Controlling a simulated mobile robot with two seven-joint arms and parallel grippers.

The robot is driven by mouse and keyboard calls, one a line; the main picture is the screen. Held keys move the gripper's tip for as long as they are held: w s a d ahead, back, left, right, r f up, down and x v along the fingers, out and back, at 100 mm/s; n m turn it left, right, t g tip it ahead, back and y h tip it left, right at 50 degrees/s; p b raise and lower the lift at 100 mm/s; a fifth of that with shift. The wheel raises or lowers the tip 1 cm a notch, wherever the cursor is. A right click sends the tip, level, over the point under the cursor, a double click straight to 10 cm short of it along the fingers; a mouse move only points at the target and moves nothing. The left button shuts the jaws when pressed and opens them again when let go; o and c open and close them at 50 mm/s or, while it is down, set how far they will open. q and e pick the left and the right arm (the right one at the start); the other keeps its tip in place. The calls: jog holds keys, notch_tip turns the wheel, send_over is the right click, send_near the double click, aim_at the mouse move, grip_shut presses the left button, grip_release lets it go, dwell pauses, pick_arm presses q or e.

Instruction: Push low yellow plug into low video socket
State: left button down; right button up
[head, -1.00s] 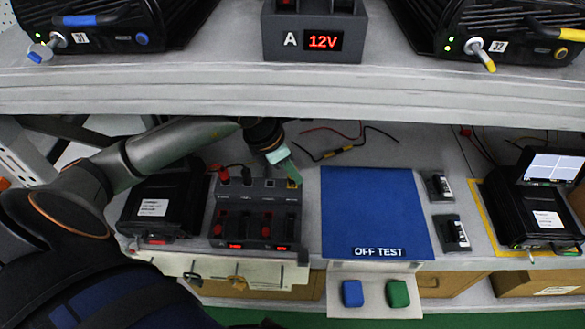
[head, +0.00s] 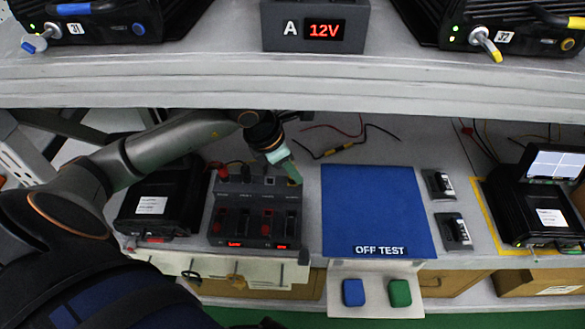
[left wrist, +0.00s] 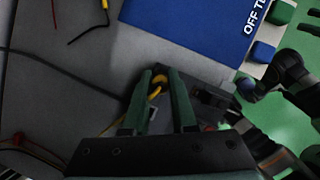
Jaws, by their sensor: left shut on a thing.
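My left gripper (head: 291,173) reaches in from the left under the upper shelf, over the rear right corner of the dark test box (head: 256,214). In the left wrist view its green fingers (left wrist: 163,100) are shut around a yellow plug (left wrist: 157,88), with a bit of yellow cable beside them. The plug appears to be at the box. In the head view the fingertips hide it. A black unit with a lit screen (head: 550,218) stands far right on the lower bench. I cannot make out which of its openings is the video socket. My right gripper does not show clearly.
A blue OFF TEST mat (head: 370,205) lies right of the box, with loose red and black leads (head: 345,150) behind. Two small modules (head: 440,186) stand between mat and screen unit. The upper shelf edge (head: 280,85) overhangs the arm.

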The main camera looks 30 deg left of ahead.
pick_arm(q)
jog(key=shift+f, duration=0.1)
jog(key=shift+c, duration=1.2)
grip_release()
jog(key=shift+r+p, duration=0.8)
jog(key=shift+r, duration=0.35)
jog(key=shift+r+p, duration=1.1)
jog(key=shift+r, duration=0.5)
